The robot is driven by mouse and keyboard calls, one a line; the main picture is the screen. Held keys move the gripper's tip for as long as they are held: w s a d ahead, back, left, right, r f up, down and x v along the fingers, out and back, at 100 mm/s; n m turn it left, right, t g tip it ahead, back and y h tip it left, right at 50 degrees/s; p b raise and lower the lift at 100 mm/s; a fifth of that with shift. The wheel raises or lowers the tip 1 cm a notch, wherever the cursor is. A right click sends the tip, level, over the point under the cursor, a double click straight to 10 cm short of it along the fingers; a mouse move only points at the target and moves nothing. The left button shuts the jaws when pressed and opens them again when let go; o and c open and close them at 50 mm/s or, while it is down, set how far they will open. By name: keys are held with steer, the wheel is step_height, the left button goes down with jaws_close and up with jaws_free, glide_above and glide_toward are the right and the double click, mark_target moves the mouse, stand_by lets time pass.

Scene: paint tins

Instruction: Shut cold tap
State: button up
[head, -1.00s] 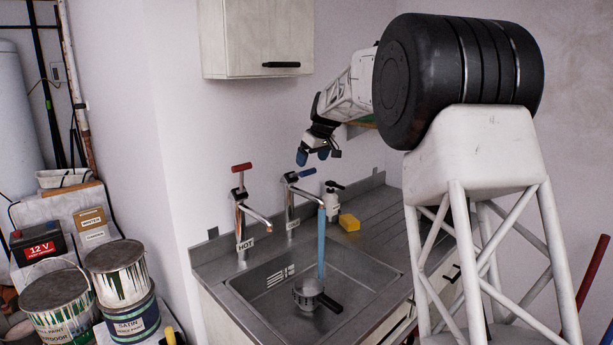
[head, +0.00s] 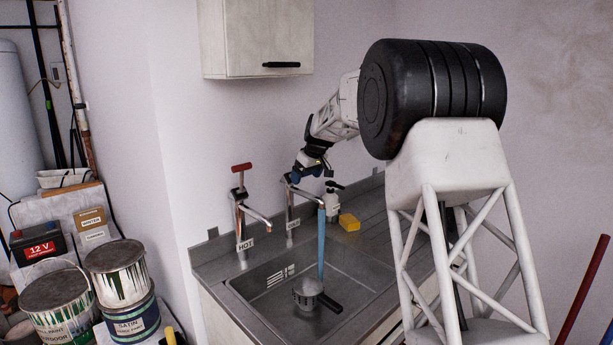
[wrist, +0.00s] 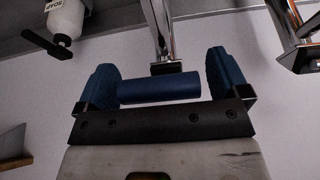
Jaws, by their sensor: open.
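The cold tap (head: 290,207) stands at the back of the sink, and a blue stream of water (head: 321,245) runs from its spout down to a small pot (head: 306,292). Its blue lever handle (wrist: 160,88) lies between my gripper's two blue fingers in the wrist view. My gripper (head: 308,173) is at the top of the cold tap and hides most of the handle in the head view. The gripper (wrist: 165,82) is open, with a finger beyond each end of the handle and a visible gap at the right.
The hot tap (head: 239,222) with a red handle (head: 241,167) stands to the left, with no water seen from it. A soap bottle (head: 332,203) and a yellow sponge (head: 349,222) stand at the right. A wall cupboard (head: 257,40) hangs above.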

steer(key=c, duration=1.3)
steer(key=shift+r, duration=0.1)
steer(key=shift+w+a+r+g+h, duration=0.2)
steer(key=shift+r+g+h, duration=0.25)
steer(key=shift+g+h, duration=0.1)
steer(key=shift+w+a+r+g+h, duration=0.25)
steer(key=shift+r+g+h, duration=0.15)
steer(key=shift+g+h, duration=0.2)
steer(key=shift+w+a+r+g+h, duration=0.15)
steer(key=shift+w+r+g+h, duration=0.05)
steer(key=shift+r+g+h, duration=0.3)
steer(key=shift+w+a+r+g+h, duration=0.35)
steer(key=shift+r+g+h, duration=0.05)
steer(key=shift+g+h, duration=0.4)
steer(key=shift+w+a+r+g+h, duration=0.3)
steer(key=shift+a+r+g+h, duration=0.1)
steer(key=shift+g+h, duration=0.35)
steer(key=o, duration=1.3)
